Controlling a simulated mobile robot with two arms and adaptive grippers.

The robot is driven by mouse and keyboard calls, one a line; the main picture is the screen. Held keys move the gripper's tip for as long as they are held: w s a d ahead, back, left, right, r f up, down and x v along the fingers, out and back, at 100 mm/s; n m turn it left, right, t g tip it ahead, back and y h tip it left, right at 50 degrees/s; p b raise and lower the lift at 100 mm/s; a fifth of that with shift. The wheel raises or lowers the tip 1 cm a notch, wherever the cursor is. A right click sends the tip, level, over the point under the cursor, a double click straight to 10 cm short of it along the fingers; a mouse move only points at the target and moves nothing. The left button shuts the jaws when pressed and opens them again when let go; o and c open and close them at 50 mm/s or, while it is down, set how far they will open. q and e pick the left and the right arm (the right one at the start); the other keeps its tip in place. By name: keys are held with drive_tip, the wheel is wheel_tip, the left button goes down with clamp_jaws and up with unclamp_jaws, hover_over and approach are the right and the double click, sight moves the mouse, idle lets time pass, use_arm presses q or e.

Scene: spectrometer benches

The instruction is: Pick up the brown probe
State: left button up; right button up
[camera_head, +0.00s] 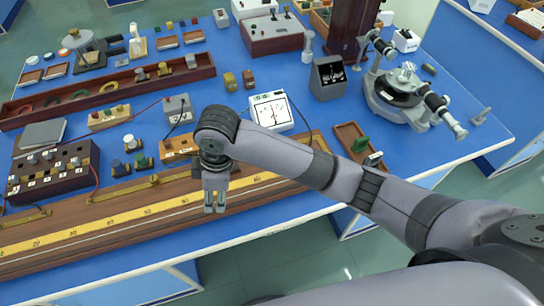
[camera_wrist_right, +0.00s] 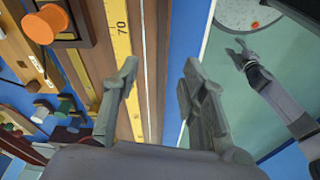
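My right gripper (camera_head: 215,208) points down above the front edge of the long wooden scale board (camera_head: 120,238). Its two fingers are apart with nothing between them; in the right wrist view (camera_wrist_right: 158,95) the yellow scale and board edge show beyond the gap. I cannot single out the brown probe with certainty.
Just behind the gripper is an orange-brown terminal box (camera_head: 178,150). A white meter (camera_head: 271,111) and a brown tray (camera_head: 357,143) stand to the right. A dark resistance box (camera_head: 52,172) is at left. Blue tabletop (camera_head: 228,95) shows between items.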

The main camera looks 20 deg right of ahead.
drive_tip(key=w+d+r+n+h, duration=0.2)
drive_tip(key=w+d+r+h, duration=0.5)
drive_tip(key=w+d+r, duration=0.4)
drive_tip(key=shift+s+p+x, duration=0.2)
drive_tip(key=shift+x, duration=2.55)
drive_tip(key=shift+s+p+x, duration=0.15)
drive_tip(key=shift+p+x, duration=0.05)
drive_tip(key=shift+x, duration=2.55)
drive_tip(key=shift+s+p+x, duration=0.2)
drive_tip(key=shift+x, duration=2.5)
drive_tip(key=shift+a+f, duration=0.1)
drive_tip(key=shift+a, duration=0.15)
clamp_jaws()
